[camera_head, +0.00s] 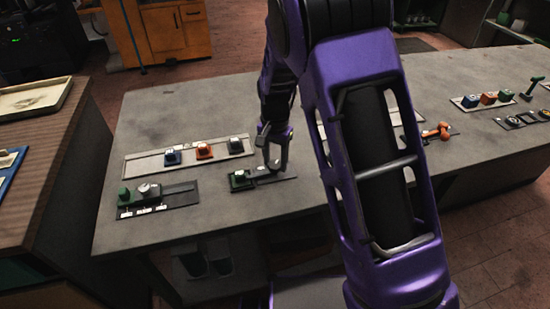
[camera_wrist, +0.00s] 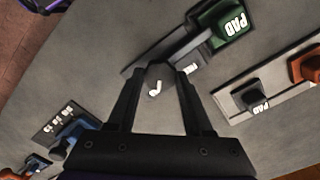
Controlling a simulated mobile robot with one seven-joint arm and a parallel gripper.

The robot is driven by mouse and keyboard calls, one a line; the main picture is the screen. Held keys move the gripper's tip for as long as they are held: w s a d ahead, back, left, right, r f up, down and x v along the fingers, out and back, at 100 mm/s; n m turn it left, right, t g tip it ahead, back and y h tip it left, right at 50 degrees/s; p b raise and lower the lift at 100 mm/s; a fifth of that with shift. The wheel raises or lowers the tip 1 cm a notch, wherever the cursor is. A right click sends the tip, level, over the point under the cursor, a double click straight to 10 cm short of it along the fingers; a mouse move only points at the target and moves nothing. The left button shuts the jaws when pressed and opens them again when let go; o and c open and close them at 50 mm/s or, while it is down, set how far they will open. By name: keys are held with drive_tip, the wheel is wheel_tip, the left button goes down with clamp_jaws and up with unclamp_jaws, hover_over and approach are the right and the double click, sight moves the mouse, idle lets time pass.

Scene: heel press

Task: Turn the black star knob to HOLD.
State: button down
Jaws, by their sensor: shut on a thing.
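The black star knob (camera_wrist: 159,74) shows in the wrist view between my two fingertips, with a white mark on its top. My gripper (camera_wrist: 160,78) is shut on it from above. It sits on a dark plate (camera_wrist: 139,65) with a green block (camera_wrist: 222,25) marked PAD at the other end. In the head view my gripper (camera_head: 275,166) is over the same dark plate (camera_head: 286,180), beside the green block (camera_head: 238,178); the knob is hard to make out there.
A light rail (camera_head: 138,166) with blue, orange and dark blocks lies behind the plate. Another dark fixture (camera_head: 180,198) with a green block is at left. An orange handle (camera_head: 439,131) and more blocks are at right. Bare grey tabletop (camera_head: 180,110) lies at back left.

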sight(275, 164)
drive_tip(key=shift+m, duration=0.3)
drive_tip(key=shift+c, duration=1.5)
unclamp_jaws()
drive_tip(key=shift+r, duration=0.15)
wheel_tip(275, 164, up, 17)
drive_tip(key=p, duration=0.2)
drive_tip(key=shift+r, duration=0.1)
